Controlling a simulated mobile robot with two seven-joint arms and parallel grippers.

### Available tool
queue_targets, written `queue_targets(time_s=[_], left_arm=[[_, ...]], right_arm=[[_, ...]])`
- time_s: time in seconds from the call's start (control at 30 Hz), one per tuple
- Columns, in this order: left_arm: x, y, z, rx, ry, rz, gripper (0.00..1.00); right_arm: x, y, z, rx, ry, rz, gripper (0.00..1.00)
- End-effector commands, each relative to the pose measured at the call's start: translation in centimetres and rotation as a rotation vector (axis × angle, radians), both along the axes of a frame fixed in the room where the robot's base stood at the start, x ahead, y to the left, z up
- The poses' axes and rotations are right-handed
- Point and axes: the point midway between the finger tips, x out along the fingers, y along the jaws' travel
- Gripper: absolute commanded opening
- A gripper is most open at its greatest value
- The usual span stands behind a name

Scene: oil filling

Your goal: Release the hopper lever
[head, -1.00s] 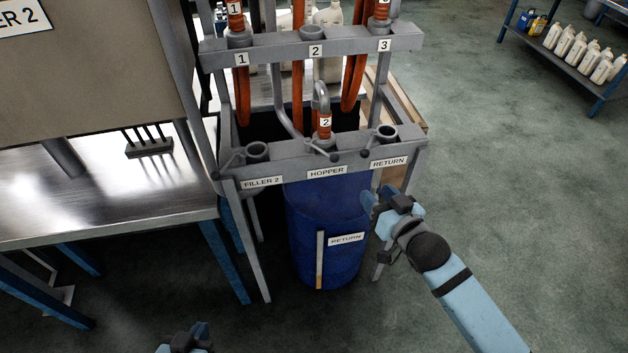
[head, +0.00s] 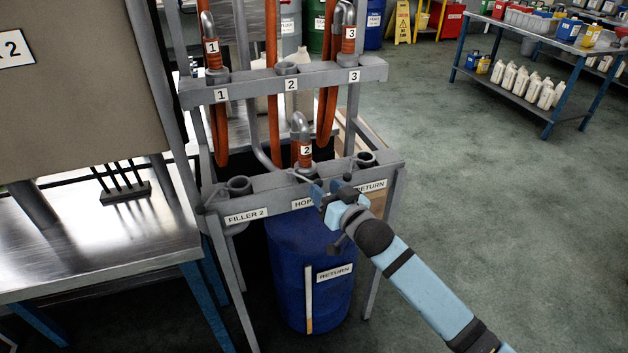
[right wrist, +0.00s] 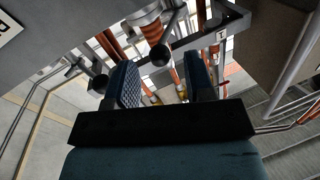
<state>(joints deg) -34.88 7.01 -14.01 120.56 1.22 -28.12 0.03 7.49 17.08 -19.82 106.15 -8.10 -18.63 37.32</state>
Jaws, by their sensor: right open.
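The hopper lever (head: 302,177) is a thin grey rod on the lower rack bar (head: 265,188), at the base of the hose end marked 2 (head: 305,152). Its outer end is hidden behind my right gripper (head: 328,195), which is at the bar and partly covers the HOPPER label (head: 302,204). In the right wrist view, the right gripper's two fingers (right wrist: 160,88) are apart. A round black lever knob (right wrist: 160,54) shows between them in the picture, apparently beyond the tips; I cannot tell whether they touch. My left gripper is out of view.
A FILLER 2 socket (head: 238,187) and a RETURN socket (head: 366,160) flank the hopper position. A blue drum (head: 290,265) stands below. A steel table (head: 90,250) is at the left. Open floor (head: 500,240) lies to the right.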

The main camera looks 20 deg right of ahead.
Motion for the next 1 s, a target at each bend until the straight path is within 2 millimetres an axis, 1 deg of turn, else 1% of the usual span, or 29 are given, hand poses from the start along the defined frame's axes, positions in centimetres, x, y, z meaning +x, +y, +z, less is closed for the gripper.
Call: queue_targets(time_s=[0.03, 0.1, 0.2, 0.3, 0.43, 0.67, 0.7, 0.87, 0.9, 1.0], left_arm=[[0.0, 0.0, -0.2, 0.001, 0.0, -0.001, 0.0], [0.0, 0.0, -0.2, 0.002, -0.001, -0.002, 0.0], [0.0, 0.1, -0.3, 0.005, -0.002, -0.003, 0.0], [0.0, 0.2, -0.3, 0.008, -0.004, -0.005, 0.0], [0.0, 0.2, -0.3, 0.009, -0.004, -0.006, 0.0], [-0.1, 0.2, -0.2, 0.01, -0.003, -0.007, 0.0], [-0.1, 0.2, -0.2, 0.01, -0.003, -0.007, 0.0], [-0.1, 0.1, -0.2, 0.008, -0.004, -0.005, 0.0], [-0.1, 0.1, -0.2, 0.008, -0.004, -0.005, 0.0], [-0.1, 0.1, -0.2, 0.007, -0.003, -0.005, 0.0]], right_arm=[[1.1, 0.3, 0.0, 0.001, -0.002, 0.0, 0.49], [2.3, 0.6, 0.0, 0.0, -0.001, 0.0, 0.49], [3.6, 1.0, 0.0, -0.001, 0.0, -0.001, 0.49], [4.5, 1.2, 0.0, -0.001, 0.0, -0.001, 0.49], [5.0, 1.4, 0.0, -0.001, -0.001, 0.0, 0.49], [5.1, 1.4, 0.0, 0.0, 0.0, 0.0, 0.49], [5.1, 1.4, 0.0, 0.0, 0.0, 0.0, 0.47], [5.1, 1.4, 0.0, -0.001, 0.0, -0.001, 0.1], [5.1, 1.3, 0.0, -0.001, 0.0, -0.001, 0.01], [5.1, 1.3, 0.0, -0.002, 0.0, -0.003, 0.0]])
